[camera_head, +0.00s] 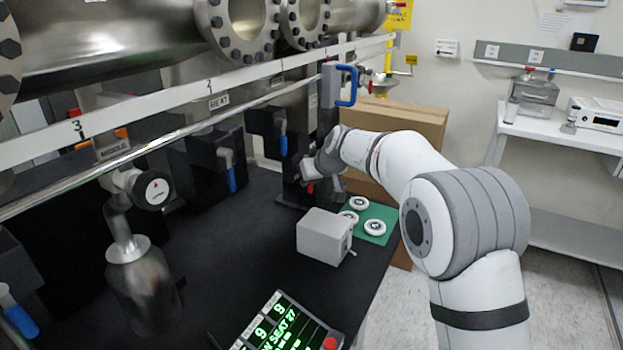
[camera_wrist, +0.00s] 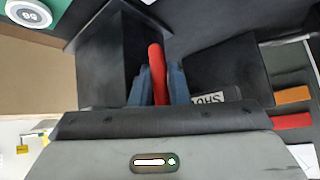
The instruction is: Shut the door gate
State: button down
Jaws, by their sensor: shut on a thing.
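A red lever (camera_wrist: 156,62) shows in the wrist view between the two blue-grey fingers of my gripper (camera_wrist: 158,84). The fingers are shut on it. The lever stands out against a black block (camera_wrist: 107,55). In the head view my gripper (camera_head: 311,178) is low at a dark upright column, and only a small bit of red shows there. No label in view names the door gate, so I cannot tell for sure that this lever belongs to it. The lever's root is hidden by the fingers.
A blue handle (camera_head: 349,86) sits higher on the column. A grey box (camera_head: 324,237) and a green mat (camera_head: 386,213) with white discs lie close in front. A lit panel (camera_head: 279,328) is at the bench's front. Steel pipes and a white rail (camera_head: 160,106) cross above.

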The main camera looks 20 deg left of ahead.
jog(key=shift+s+a+f, duration=0.15)
jog(key=shift+s, duration=0.1)
jog(key=c, duration=1.8)
grip_release()
jog(key=shift+o, duration=0.4)
jog(key=shift+s, duration=0.15)
jog(key=v, duration=0.8)
jog(key=shift+b, duration=0.4)
